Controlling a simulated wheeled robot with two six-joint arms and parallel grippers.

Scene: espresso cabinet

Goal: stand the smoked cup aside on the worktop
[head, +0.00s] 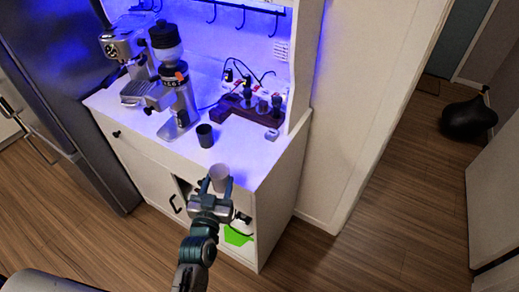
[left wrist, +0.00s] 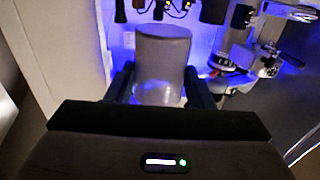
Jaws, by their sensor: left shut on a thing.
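My left gripper (head: 217,185) is shut on a pale grey, smoky-looking cup (head: 219,172), with one finger on each side of it. The cup is at the front edge of the white worktop (head: 240,152); I cannot tell whether its base touches anything. In the left wrist view the cup (left wrist: 162,62) fills the space between the two dark fingers (left wrist: 160,88). A darker grey cup (head: 205,135) stands upright on the worktop, behind and slightly left of the held one. My right gripper is not in view.
A coffee grinder (head: 174,80) and an espresso machine (head: 127,60) stand at the worktop's left. A brown rack with dark tools (head: 240,108) stands at the back right. Bare worktop lies right of the dark cup.

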